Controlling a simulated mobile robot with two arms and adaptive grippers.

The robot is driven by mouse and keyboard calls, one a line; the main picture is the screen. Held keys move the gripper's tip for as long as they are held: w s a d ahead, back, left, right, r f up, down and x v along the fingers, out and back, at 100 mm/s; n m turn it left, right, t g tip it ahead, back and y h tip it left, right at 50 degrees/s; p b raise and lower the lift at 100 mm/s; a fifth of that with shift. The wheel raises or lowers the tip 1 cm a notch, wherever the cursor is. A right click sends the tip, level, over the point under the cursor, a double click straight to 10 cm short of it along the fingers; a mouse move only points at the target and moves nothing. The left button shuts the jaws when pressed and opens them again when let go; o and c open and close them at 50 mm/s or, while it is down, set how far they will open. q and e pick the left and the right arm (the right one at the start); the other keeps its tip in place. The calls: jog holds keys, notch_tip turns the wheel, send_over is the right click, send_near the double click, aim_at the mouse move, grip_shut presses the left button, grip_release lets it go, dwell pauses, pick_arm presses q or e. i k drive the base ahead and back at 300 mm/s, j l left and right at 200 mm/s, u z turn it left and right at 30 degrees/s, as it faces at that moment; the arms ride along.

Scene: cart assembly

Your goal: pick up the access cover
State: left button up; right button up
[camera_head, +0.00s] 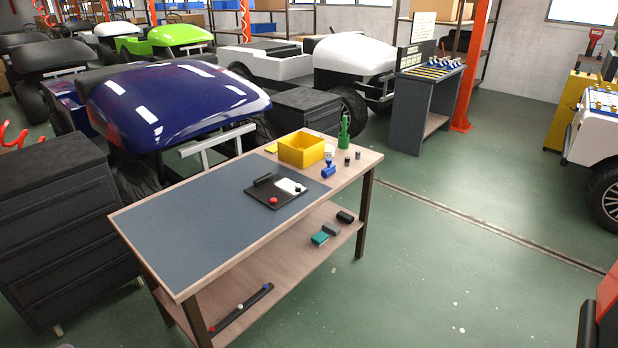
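I cannot pick out the access cover for certain. A flat dark plate (296,203) lies on the grey mat (190,226) of the workbench. It looks like a clipboard, with a white sheet or label (289,185), a small red round piece (274,200) and a dark block (263,180) at its far left corner. Neither of my grippers shows in the head view, so nothing is seen in their grasp.
The wooden workbench (143,247) also holds a yellow bin (301,149), a green bottle (344,132) and a blue stamp-like item (328,169). A black drawer cabinet (65,235) stands left. Carts stand behind. Green floor (450,270) is free at right.

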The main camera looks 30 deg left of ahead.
aim_at(267, 187)
jog(key=i+u, duration=0.4)
jog(key=i+l+u, duration=0.3)
jog(key=i+u, duration=0.15)
jog(key=i+l+u, duration=0.4)
jog(key=i, duration=0.05)
